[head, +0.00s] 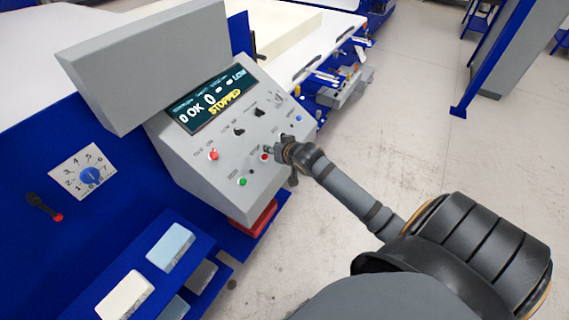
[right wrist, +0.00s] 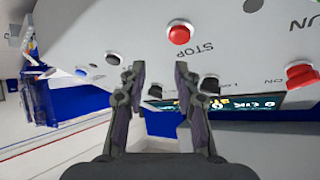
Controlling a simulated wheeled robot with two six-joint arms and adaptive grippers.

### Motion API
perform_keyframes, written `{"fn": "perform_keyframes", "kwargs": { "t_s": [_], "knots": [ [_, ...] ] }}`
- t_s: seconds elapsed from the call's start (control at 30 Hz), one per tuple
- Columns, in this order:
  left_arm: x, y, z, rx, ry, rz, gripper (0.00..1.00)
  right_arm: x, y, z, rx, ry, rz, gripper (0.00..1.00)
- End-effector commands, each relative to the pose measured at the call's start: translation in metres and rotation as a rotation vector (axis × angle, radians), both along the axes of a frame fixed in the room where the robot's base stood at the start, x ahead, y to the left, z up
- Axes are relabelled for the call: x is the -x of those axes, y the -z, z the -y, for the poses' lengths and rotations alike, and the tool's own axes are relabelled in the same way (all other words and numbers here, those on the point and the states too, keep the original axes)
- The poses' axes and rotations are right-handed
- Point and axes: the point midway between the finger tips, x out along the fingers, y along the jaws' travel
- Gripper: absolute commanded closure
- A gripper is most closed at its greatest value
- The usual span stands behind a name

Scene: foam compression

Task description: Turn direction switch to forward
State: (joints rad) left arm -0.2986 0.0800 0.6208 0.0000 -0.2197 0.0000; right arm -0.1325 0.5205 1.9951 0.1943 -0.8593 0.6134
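The grey control panel (head: 225,145) is tilted and carries a lit display (head: 211,97) reading "STOPPED". Two small black switches (head: 238,131) and (head: 258,112) sit below the display; their labels are too small to read, so I cannot tell which one is the direction switch. My right gripper (head: 286,152) is at the panel's lower right edge. In the right wrist view its fingers (right wrist: 160,72) are apart with nothing between them, close to the panel face. A black knob (right wrist: 210,85) shows right of the fingers, another (right wrist: 113,58) left. My left gripper is out of view.
A red stop button (right wrist: 179,33) lies just beyond the fingertips. A blue numbered dial (head: 92,176) is at left. Foam blocks (head: 171,247) lie on a blue shelf.

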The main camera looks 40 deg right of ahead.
Motion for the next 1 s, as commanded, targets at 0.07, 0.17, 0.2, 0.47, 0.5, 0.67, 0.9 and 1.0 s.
{"fn": "perform_keyframes", "kwargs": {
  "t_s": [0.07,0.17,0.2,0.47,0.5,0.67,0.9,1.0],
  "knots": [
    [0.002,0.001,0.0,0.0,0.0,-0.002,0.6,0.013,0.012,-0.008,0.016,-0.013,-0.042,0.68],
    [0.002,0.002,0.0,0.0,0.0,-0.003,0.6,0.029,0.027,-0.017,0.041,-0.031,-0.097,0.68],
    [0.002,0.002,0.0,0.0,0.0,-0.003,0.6,0.037,0.033,-0.02,0.052,-0.038,-0.121,0.68],
    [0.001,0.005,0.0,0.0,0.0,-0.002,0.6,0.081,0.069,-0.037,0.111,-0.087,-0.266,0.68],
    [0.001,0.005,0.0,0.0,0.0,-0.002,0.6,0.088,0.074,-0.04,0.116,-0.095,-0.285,0.68],
    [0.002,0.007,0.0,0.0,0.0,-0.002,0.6,0.108,0.09,-0.046,0.139,-0.118,-0.35,0.68],
    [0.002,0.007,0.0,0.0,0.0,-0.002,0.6,0.12,0.098,-0.049,0.152,-0.134,-0.389,0.68],
    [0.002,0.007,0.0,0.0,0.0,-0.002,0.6,0.121,0.099,-0.049,0.154,-0.136,-0.391,0.68]
  ]
}}
